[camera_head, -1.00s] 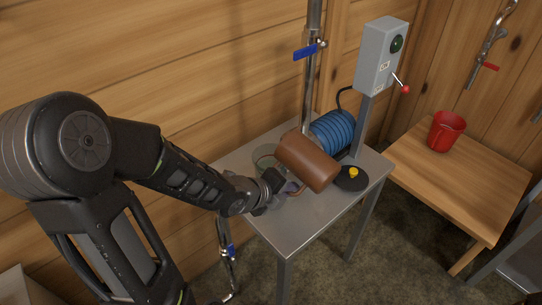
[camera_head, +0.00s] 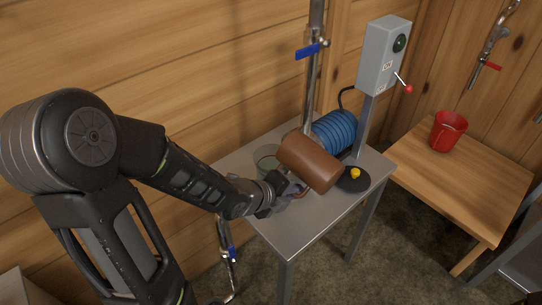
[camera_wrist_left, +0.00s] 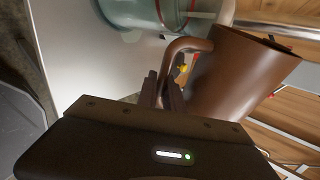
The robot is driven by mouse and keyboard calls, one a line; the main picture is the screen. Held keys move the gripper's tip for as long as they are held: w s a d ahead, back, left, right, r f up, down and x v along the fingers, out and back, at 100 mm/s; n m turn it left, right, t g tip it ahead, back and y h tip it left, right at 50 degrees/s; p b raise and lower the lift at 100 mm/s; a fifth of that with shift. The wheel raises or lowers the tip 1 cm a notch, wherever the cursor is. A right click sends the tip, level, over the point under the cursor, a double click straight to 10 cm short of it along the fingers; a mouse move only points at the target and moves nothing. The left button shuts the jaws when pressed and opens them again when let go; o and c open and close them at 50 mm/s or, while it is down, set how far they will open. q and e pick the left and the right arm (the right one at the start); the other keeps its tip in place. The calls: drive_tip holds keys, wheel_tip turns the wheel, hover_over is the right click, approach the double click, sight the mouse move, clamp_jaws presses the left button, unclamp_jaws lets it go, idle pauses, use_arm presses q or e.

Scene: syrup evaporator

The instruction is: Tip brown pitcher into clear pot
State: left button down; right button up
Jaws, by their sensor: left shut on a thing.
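The brown pitcher (camera_head: 312,162) is held tilted, nearly on its side, above the small grey metal table. It also shows in the left wrist view (camera_wrist_left: 232,75), its handle at the fingers. My left gripper (camera_head: 296,190) is shut on the pitcher's handle; its fingers show in the left wrist view (camera_wrist_left: 168,92). The clear pot (camera_head: 266,160) stands on the table to the left of the pitcher, partly hidden behind it. It appears at the top of the left wrist view (camera_wrist_left: 160,12). I cannot tell whether anything flows from the pitcher. My right gripper is out of view.
A coiled blue hose (camera_head: 335,132) and a black round base with a yellow knob (camera_head: 353,178) are right of the pitcher. A grey switch box (camera_head: 383,57) stands on a post. A red bucket (camera_head: 447,131) sits on a wooden table (camera_head: 455,185). A vertical pipe rises behind.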

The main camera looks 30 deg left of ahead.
use_arm(q)
drive_tip(key=shift+w+d+r, duration=0.1)
drive_tip(key=m+g+b, duration=0.1)
drive_tip(key=m+b, duration=0.1)
drive_tip(key=m, duration=0.1)
drive_tip(key=shift+w+a+y, duration=0.1)
drive_tip(key=shift+a+y, duration=0.1)
drive_tip(key=shift+y, duration=0.2)
